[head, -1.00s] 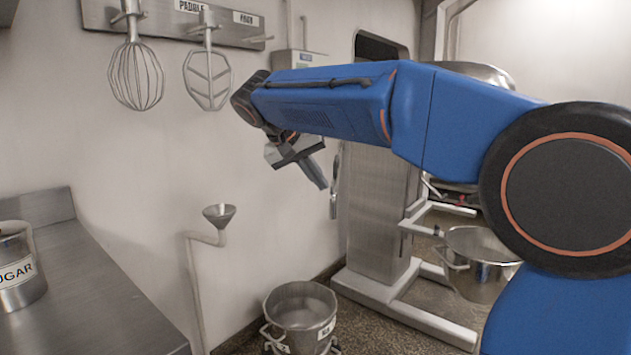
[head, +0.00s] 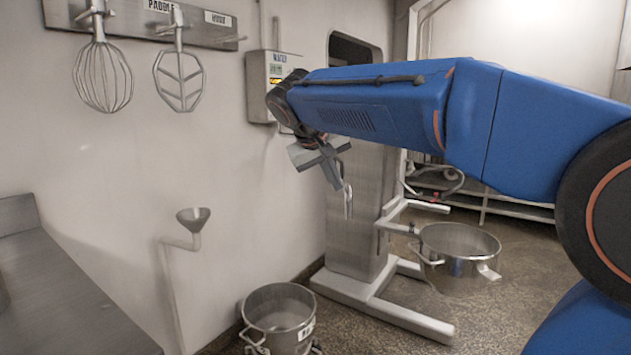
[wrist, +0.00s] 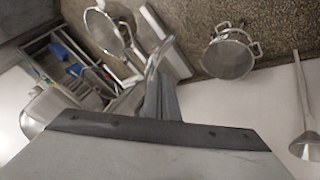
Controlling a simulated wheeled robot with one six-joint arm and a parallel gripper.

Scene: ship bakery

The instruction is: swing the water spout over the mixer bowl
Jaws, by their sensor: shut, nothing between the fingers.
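The mixer bowl (head: 458,275) is a steel pan with side handles, held in the mixer's low arms right of its column. It also shows in the wrist view (wrist: 103,34). A thin metal piece (head: 348,204), likely the water spout's end, hangs upright in front of the mixer column, left of the bowl and not over it. The rest of it is hidden behind my arm and gripper. My gripper (head: 336,184) is shut and empty, tilted downward just beside this piece. I cannot tell whether they touch. In the wrist view the fingers (wrist: 162,104) point towards the mixer.
A WATER meter box (head: 270,75) is on the wall behind my arm. A second bowl (head: 279,318) stands on the floor. A funnel (head: 193,216) on a pipe stands by the wall. A whisk (head: 103,75) and paddle (head: 179,80) hang above. A steel counter (head: 70,300) is at left.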

